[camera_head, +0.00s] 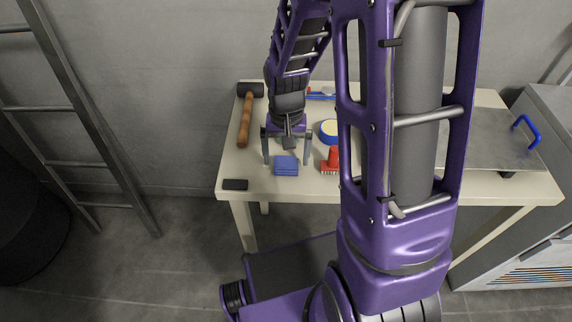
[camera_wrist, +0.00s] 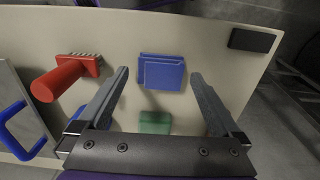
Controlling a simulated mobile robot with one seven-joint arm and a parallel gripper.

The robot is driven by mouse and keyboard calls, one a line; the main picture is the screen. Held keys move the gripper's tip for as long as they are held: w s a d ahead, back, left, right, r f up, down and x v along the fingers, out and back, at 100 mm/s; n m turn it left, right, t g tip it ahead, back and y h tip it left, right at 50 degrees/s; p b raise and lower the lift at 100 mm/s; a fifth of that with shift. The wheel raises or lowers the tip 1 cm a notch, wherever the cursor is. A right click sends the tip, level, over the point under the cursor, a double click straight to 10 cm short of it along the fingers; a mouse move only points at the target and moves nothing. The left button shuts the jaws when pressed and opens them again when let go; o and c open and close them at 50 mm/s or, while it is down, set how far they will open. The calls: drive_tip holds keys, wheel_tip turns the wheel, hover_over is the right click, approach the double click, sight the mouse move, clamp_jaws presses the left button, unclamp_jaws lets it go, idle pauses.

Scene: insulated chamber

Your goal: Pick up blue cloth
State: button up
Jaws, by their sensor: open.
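The blue cloth (camera_head: 286,165) is a small folded square lying flat on the cream table, near its front edge. In the wrist view the blue cloth (camera_wrist: 162,72) lies ahead of the fingers, between their lines. My gripper (camera_head: 287,162) is open and empty, with one finger on each side of the cloth in the head view. In the wrist view my gripper (camera_wrist: 158,75) shows both fingers spread wide. The fingers are not visibly touching the cloth. The height of the fingertips above the table is hard to tell.
A green block (camera_wrist: 155,122) lies between the fingers. A black block (camera_head: 235,184) and a hammer (camera_head: 246,117) are left. A blue-handled metal plate (camera_head: 485,140) lies right.

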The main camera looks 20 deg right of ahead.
sight(286, 162)
wheel_tip(286, 162, down, 2)
drive_tip(key=shift+f, duration=0.25)
drive_tip(key=c, duration=1.4)
wheel_tip(286, 162, up, 10)
drive_tip(key=shift+r+p, duration=0.1)
drive_tip(key=shift+p, duration=0.45)
